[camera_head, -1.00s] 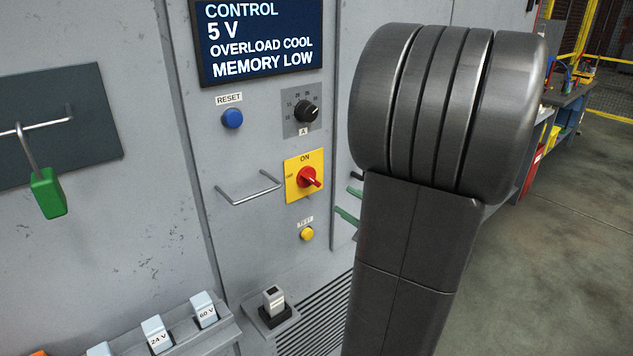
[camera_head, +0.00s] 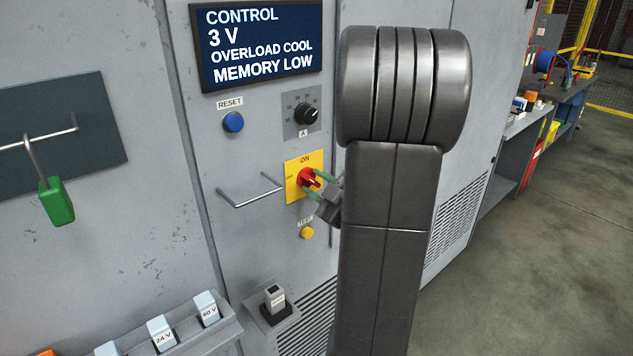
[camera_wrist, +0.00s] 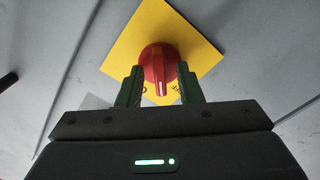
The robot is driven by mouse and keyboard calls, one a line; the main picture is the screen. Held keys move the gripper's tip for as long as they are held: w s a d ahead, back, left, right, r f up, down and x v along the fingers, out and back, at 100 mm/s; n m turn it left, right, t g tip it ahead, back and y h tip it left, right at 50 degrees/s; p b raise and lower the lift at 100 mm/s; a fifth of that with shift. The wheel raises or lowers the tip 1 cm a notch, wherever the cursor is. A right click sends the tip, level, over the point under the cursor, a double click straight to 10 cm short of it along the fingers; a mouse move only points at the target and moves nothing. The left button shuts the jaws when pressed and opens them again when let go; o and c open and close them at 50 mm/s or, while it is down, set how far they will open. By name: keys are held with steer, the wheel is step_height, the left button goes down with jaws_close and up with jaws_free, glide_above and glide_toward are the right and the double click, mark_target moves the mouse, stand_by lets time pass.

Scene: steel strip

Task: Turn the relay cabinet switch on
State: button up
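The relay cabinet switch is a red rotary knob (camera_head: 305,176) on a yellow plate (camera_head: 293,196), with ON printed at the top and OFF at the left. My gripper (camera_head: 321,184) is at the knob, its green fingers reaching in from the right, partly hidden by my arm. In the wrist view, the open fingers of my gripper (camera_wrist: 160,83) stand on either side of the red knob (camera_wrist: 157,62), with a gap between them. A pale line on the knob faces the gripper there. I cannot tell whether the fingers touch it.
Above are a display (camera_head: 262,45), a blue reset button (camera_head: 233,122) and a black dial (camera_head: 307,113). A handle bar (camera_head: 250,194) is left of the plate, a yellow test button (camera_head: 307,233) below. A green padlock (camera_head: 56,202) hangs at far left. Open floor lies right.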

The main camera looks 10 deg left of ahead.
steer(key=shift+w+a, duration=0.1)
steer(key=shift+a, duration=0.05)
jaws_close()
steer(key=shift+m, duration=0.3)
steer(key=m, duration=0.3)
steer(key=shift+b, duration=0.3)
steer(key=shift+m, duration=2.5)
steer(key=shift+p, duration=0.3)
